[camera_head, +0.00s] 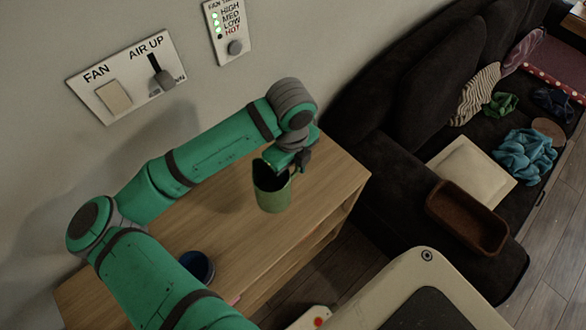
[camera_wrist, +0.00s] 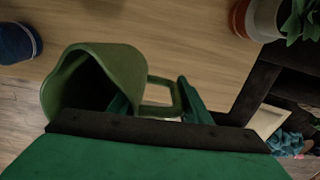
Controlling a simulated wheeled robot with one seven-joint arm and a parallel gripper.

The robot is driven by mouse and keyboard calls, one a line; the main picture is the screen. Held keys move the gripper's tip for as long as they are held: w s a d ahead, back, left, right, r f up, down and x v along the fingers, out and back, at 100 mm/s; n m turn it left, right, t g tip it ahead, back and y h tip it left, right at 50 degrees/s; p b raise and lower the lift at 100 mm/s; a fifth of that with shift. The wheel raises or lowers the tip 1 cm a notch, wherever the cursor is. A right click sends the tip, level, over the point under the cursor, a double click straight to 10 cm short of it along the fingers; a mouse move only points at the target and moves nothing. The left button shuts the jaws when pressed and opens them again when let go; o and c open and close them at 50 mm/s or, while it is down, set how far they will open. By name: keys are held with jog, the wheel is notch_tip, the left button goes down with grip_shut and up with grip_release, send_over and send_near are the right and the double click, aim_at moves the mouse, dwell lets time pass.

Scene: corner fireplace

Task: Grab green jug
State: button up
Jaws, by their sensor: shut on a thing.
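The green jug (camera_head: 272,196) is near the front edge of the wooden table (camera_head: 325,190) in the head view. In the wrist view, the jug (camera_wrist: 125,65) has its open mouth to the lower left and its handle to the right. My gripper (camera_head: 290,163) is at the jug's handle side and shut on it. In the wrist view, one finger of my gripper (camera_wrist: 155,103) is by the mouth and the other is past the handle. I cannot tell whether the jug's base touches the table.
A blue cup or bowl (camera_head: 197,266) stands on the table, partly behind my arm. A potted plant (camera_wrist: 295,22) shows in the wrist view. A dark sofa (camera_head: 400,185) with clothes and a brown tray (camera_head: 467,218) lies to the right. Wall panels (camera_head: 125,75) are behind.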

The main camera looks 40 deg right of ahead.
jog(key=s+a+r, duration=0.4)
jog(key=s+a, duration=0.2)
jog(key=shift+s+a+r, duration=0.15)
jog(key=shift+s+a, duration=0.05)
jog(key=shift+a, duration=0.05)
dwell(0.4)
dwell(2.9)
